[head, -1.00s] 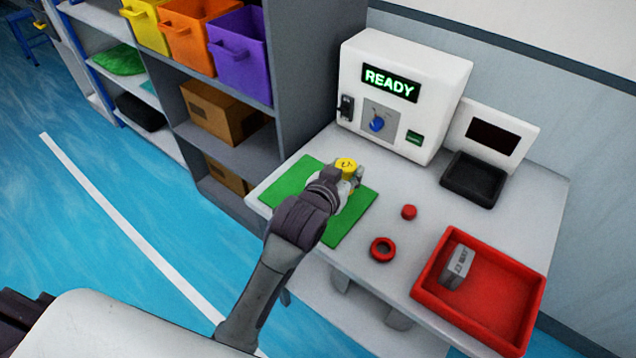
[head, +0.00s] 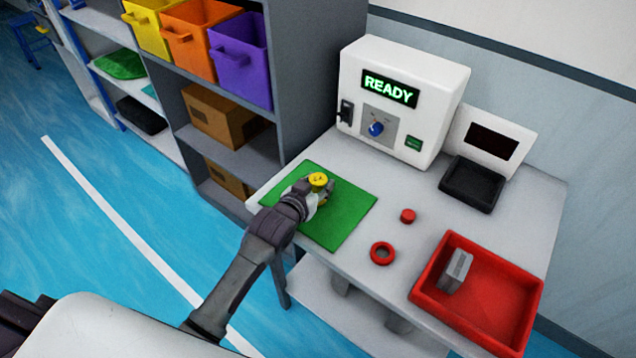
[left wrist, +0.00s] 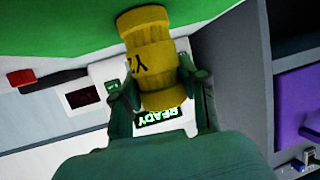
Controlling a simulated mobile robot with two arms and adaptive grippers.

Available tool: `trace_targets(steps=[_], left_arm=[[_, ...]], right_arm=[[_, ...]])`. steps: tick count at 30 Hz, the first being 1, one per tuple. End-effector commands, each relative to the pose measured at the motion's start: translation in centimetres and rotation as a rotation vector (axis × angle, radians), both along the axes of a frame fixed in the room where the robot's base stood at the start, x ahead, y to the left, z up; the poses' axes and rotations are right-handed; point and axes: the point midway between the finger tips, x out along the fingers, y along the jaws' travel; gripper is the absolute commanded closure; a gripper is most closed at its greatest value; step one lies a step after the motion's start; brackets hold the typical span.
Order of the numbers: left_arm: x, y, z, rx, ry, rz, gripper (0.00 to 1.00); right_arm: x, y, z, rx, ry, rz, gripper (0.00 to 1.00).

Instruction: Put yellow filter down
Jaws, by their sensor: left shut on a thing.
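The yellow filter (head: 318,180) is in my left gripper (head: 318,192), over the left part of the green mat (head: 345,222) on the table. In the left wrist view the yellow filter (left wrist: 152,58) sits between the two fingers of the left gripper (left wrist: 165,95), which are shut on its body. Its end is close to the green mat (left wrist: 60,25); I cannot tell whether they touch. My right gripper is in neither view.
A white machine (head: 405,95) reading READY stands at the back of the table, beside a small black tray (head: 472,185). A red cap (head: 407,216), a red ring (head: 382,253) and a red tray (head: 500,300) with a grey block (head: 457,270) lie to the right. Shelves (head: 285,60) stand at left.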

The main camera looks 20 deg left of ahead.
Motion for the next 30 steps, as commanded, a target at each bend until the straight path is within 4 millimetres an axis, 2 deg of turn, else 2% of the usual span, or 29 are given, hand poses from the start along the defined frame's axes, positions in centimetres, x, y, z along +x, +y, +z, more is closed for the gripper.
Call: trace_targets(steps=[5, 6, 10, 21, 26, 30], left_arm=[[0.0, 0.0, -0.3, 0.0, 0.0, 0.0, 0.99], [0.0, 0.0, -0.3, 0.0, 0.001, 0.0, 0.52], [0.0, 0.0, -0.3, 0.0, 0.001, 0.0, 0.32], [-0.1, 0.0, 0.2, 0.0, 0.0, 0.0, 0.32], [-2.4, 0.4, 0.8, 0.0, 0.001, 0.0, 0.32], [-5.3, 0.8, 1.8, 0.0, 0.002, 0.0, 0.32]], right_arm=[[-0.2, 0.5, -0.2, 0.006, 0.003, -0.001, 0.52], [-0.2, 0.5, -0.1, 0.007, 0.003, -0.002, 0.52], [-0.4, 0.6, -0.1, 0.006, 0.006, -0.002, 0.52], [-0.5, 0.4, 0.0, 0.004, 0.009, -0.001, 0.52], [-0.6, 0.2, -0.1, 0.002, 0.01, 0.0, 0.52], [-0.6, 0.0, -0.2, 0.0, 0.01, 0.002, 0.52]])
